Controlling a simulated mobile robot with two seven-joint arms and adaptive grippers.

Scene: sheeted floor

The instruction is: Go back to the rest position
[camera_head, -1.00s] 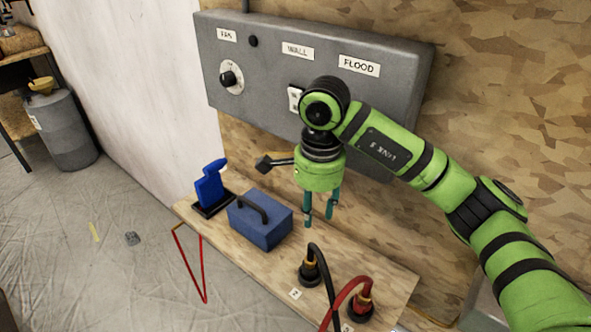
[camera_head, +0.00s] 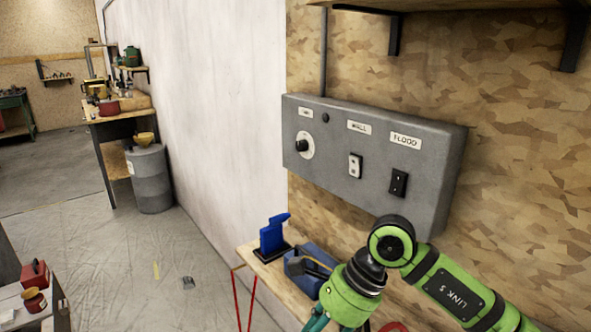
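My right arm comes in from the lower right, and its green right gripper (camera_head: 338,325) hangs at the bottom edge in front of the bench. Its teal fingers stand apart with nothing seen between them; their tips are cut off by the frame. The grey switch box (camera_head: 325,170) on the wall is above and behind the gripper, apart from it. It has a FAN dial (camera_head: 304,146), a WALL switch (camera_head: 355,165) and a FLOOD switch (camera_head: 398,183). My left gripper is not in view.
The wooden bench (camera_head: 262,268) holds a blue tool on a stand (camera_head: 272,235) and a blue box (camera_head: 302,272), partly behind the gripper. A shelf (camera_head: 480,3) juts out above. A grey drum (camera_head: 150,180) stands at the back left. Sheeted floor at left is mostly clear.

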